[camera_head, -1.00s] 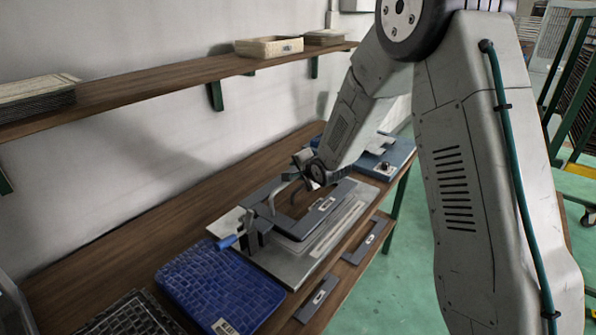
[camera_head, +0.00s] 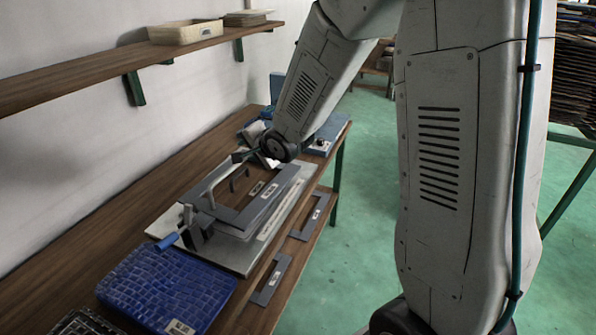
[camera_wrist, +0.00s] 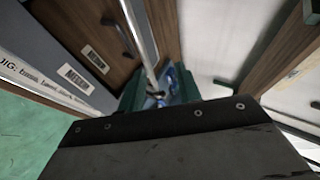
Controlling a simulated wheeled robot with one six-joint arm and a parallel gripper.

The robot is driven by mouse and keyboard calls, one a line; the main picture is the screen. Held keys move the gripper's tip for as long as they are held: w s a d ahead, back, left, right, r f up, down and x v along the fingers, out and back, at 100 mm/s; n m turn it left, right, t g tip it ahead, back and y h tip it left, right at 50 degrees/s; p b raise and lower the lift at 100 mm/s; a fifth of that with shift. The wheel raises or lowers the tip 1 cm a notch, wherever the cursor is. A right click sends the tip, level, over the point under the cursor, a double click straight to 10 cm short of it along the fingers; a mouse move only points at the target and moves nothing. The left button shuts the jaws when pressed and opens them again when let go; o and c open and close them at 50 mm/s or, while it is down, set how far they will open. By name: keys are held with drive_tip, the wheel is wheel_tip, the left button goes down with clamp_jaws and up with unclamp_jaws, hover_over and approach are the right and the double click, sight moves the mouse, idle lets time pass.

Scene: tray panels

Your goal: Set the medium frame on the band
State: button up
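A dark grey frame (camera_head: 262,208) lies on the metal jig plate (camera_head: 240,258) on the bench. A brown panel (camera_head: 228,190) with dark loop handles shows inside its opening. In the wrist view, the frame (camera_wrist: 58,50) bears a label reading MEDIUM, and the brown panel (camera_wrist: 112,75) has a similar small label. My gripper (camera_head: 255,152) is over the frame's far end, partly hidden by my arm. In the wrist view its green fingers (camera_wrist: 160,92) stand apart. A pale metal bar (camera_wrist: 140,40) runs towards the gap between them; contact is unclear. I cannot make out the band.
A blue textured tray (camera_head: 165,285) lies at the near end. Two smaller dark frames (camera_head: 311,217) (camera_head: 270,280) lie along the front edge. A blue-handled clamp (camera_head: 190,230) stands on the plate. A blue box (camera_head: 325,135) is at the far end. A shelf (camera_head: 90,85) runs above.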

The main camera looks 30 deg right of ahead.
drive_tip(key=s+r+n+g, duration=0.3)
drive_tip(key=s+n, duration=0.1)
drive_tip(key=s, duration=0.9)
drive_tip(key=s+d+r+n+g+h, duration=0.1)
drive_tip(key=s+r+n+g, duration=0.3)
drive_tip(key=s, duration=0.9)
drive_tip(key=s+r+n+g, duration=0.3)
drive_tip(key=s+n, duration=0.2)
drive_tip(key=s, duration=0.7)
drive_tip(key=shift+s+d+r+h, duration=0.15)
drive_tip(key=shift+s+r+h, duration=0.05)
drive_tip(key=shift+s+h, duration=0.2)
